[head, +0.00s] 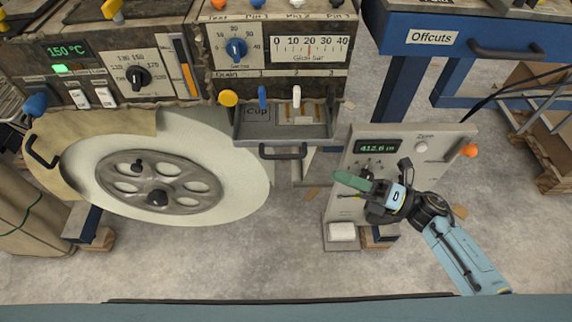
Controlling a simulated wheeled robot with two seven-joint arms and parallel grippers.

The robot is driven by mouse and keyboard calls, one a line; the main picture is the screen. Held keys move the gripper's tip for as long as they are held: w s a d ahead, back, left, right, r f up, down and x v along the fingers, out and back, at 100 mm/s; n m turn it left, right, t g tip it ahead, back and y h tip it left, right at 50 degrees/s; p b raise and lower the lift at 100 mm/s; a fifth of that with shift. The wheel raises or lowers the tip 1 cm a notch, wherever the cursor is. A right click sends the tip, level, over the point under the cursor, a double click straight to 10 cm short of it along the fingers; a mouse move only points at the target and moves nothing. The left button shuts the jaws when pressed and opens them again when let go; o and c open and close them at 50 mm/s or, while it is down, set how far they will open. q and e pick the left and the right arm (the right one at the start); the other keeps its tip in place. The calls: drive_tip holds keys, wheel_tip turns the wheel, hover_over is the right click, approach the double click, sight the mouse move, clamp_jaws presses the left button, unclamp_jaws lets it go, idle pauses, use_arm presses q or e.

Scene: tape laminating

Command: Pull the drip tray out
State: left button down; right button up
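The drip tray (312,133) appears to be the grey tray below the glue bar panel, with a dark bar handle (283,153) on its front. Its open top shows, with a "Cup" label and a small pale item inside. I cannot tell how far out it stands. My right gripper (354,188) is right of and below the tray handle, apart from it, in front of the gauge box. A green piece shows at its fingertips. I cannot tell whether this is a finger or a held thing. My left gripper is not in view.
A large pale wheel (235,165) with a grey hub stands left of the tray. A grey gauge box (435,150) with a green display stands right of it. A blue "Offcuts" drawer (470,45) is at upper right. Open concrete floor (290,240) lies below the tray.

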sight(286, 155)
drive_tip(key=shift+n+g, duration=0.3)
drive_tip(key=shift+n, duration=0.1)
drive_tip(key=x, duration=1.3)
drive_tip(key=shift+s+a+r, duration=0.1)
drive_tip(key=shift+a+r, duration=0.2)
drive_tip(key=shift+r, duration=0.05)
clamp_jaws()
